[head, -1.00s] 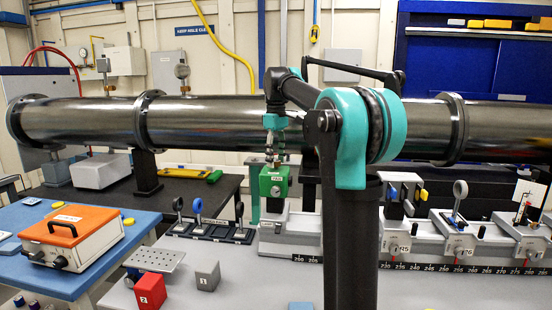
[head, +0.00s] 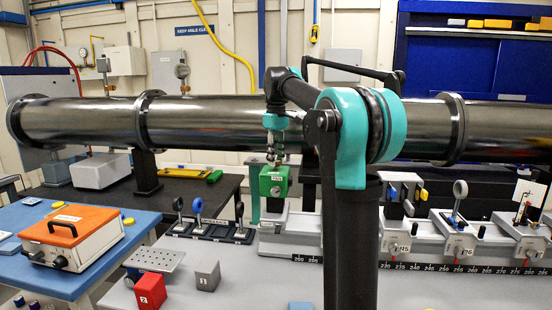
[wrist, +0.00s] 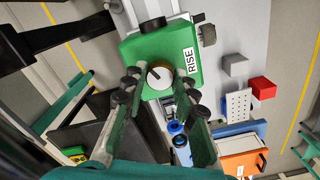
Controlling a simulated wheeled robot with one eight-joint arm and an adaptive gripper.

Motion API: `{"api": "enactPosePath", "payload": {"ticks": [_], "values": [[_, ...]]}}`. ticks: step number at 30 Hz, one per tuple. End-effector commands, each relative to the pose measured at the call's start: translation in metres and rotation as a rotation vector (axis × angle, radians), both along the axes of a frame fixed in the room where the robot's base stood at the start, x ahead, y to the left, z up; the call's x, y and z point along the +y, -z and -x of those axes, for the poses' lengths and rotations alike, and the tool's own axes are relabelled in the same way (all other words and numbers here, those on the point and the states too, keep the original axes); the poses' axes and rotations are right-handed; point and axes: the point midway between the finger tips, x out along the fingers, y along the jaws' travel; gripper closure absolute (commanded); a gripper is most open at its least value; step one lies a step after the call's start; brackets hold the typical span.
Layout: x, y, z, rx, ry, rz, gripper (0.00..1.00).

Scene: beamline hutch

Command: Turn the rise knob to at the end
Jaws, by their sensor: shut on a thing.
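The green box marked RISE (head: 274,184) stands on the grey bench at mid-picture. In the wrist view the green box (wrist: 180,50) fills the upper middle, its label beside the knob. The round rise knob (wrist: 159,75) is pale with a dark pointer line. My gripper (head: 274,158) points down over the top of the box. In the wrist view my gripper (wrist: 163,90) has a finger on each side of the knob and is shut on it. The exact finger contact is partly hidden, and I cannot read any end mark.
A long dark beam pipe (head: 220,123) runs behind my arm. Lens holders (head: 210,225) stand left of the box. A red block (head: 150,291) and a grey block (head: 207,275) lie in front. An orange-topped box (head: 70,228) sits on the blue table at left.

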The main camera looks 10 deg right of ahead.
Motion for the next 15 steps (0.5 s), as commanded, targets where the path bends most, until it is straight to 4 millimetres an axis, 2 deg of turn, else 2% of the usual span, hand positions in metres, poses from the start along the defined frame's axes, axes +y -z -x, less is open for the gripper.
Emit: {"api": "enactPosePath", "payload": {"ticks": [15], "values": [[0.0001, -0.0003, -0.0002, -0.001, 0.449, 0.0, 1.0]]}}
